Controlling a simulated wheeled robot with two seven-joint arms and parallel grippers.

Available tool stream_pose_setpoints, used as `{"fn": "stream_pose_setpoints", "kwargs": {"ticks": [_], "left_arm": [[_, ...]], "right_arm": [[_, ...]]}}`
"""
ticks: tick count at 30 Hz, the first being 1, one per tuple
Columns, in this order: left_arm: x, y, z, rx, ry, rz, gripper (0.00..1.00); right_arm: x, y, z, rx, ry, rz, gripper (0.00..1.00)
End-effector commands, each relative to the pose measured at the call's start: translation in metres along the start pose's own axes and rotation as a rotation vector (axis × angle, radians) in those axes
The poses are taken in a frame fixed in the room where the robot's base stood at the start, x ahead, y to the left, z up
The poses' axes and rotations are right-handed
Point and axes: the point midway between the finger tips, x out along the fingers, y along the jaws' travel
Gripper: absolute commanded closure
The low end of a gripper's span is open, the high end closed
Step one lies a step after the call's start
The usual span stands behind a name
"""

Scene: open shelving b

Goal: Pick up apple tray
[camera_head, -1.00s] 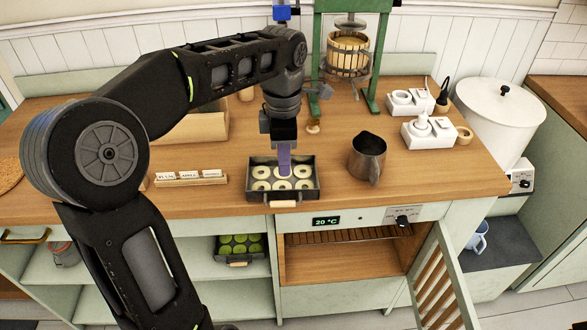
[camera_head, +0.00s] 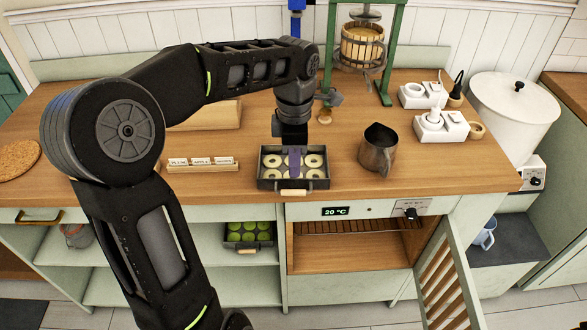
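A dark tray (camera_head: 267,184) with pale ring slices in it and a light wooden front handle (camera_head: 295,192) sits on the wooden counter above the oven. A similar dark tray (camera_head: 229,245) with green round pieces stands on the shelf below, left of the oven. My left gripper (camera_head: 294,174) points down over the middle of the counter tray, its purple fingers overlapping the rings. I cannot tell whether the fingers touch the tray or how wide they are apart. The tray rests on the counter. My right gripper is not in view.
A dark metal jug (camera_head: 378,152) stands right of the counter tray. A wooden label holder (camera_head: 203,167) is to its left. The oven (camera_head: 350,250) is empty, its slatted door (camera_head: 450,285) open to the right. A green press (camera_head: 388,60) stands behind.

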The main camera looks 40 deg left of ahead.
Motion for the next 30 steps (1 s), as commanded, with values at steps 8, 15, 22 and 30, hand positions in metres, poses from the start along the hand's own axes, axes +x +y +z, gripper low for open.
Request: {"fn": "stream_pose_setpoints", "kwargs": {"ticks": [8,15,22,30], "left_arm": [[0.037,0.001,-0.002,0.001,0.0,-0.004,0.85],[0.042,0.001,-0.002,0.001,0.0,0.0,0.85],[0.042,0.001,-0.002,0.001,0.0,0.0,0.85],[0.042,0.001,-0.002,0.001,0.0,0.0,0.92]], "right_arm": [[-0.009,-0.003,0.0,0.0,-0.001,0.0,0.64],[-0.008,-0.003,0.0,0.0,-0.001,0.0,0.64],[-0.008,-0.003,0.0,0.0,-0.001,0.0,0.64],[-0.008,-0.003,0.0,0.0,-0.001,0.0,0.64]]}}
